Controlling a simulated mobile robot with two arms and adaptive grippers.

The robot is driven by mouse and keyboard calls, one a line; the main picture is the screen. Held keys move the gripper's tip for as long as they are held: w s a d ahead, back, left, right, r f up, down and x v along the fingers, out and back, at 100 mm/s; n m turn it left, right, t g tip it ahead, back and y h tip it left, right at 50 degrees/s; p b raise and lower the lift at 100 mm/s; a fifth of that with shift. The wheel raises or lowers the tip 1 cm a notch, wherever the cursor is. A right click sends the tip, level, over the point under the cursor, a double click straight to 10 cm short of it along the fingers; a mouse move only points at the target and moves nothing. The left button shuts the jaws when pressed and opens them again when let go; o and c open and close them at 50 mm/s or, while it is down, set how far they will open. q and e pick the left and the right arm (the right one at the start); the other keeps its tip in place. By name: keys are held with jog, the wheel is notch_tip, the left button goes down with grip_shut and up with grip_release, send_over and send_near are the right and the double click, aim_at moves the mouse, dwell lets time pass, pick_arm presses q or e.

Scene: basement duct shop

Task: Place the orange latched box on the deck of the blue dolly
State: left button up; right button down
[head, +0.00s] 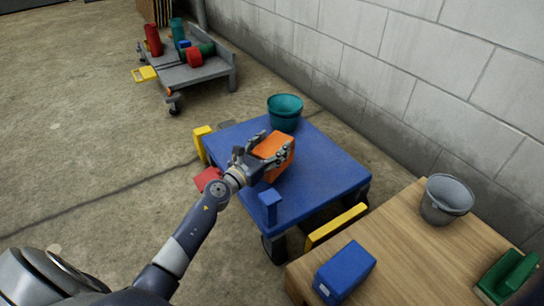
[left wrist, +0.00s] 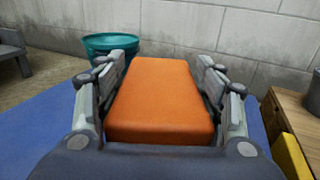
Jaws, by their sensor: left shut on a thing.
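The orange latched box (head: 272,154) is at the blue dolly's far-left part in the head view. My left gripper (head: 264,150) is shut on it, with fingers along both sides. In the left wrist view the orange box (left wrist: 163,98) fills the space between the fingers of my left gripper (left wrist: 163,85). The blue dolly (head: 325,170) has a flat blue deck, which shows below the box in the wrist view (left wrist: 40,125). I cannot tell whether the box touches the deck. My right gripper is not in view.
A teal bucket (head: 285,108) stands by the dolly's far edge. A wooden table (head: 400,250) at the right holds a grey bucket (head: 446,198), a blue box (head: 345,271) and a green object (head: 508,275). A grey cart (head: 195,75) stands farther back. A block wall runs behind.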

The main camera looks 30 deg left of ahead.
pick_arm(q)
jog(key=shift+f+b, duration=1.1)
jog(key=shift+f, duration=0.35)
jog(key=shift+f, duration=0.25)
jog(key=o, duration=1.4)
jog(key=shift+o, duration=0.2)
jog(key=shift+r, duration=0.1)
jog(key=shift+r, duration=0.15)
jog(key=s, duration=0.3)
jog(key=s+a, duration=0.1)
jog(key=s, duration=0.3)
jog(key=s+p, duration=0.1)
jog(key=s, duration=0.3)
jog(key=shift+s+a, duration=0.1)
jog(key=shift+a, duration=0.25)
jog(key=shift+s, duration=0.35)
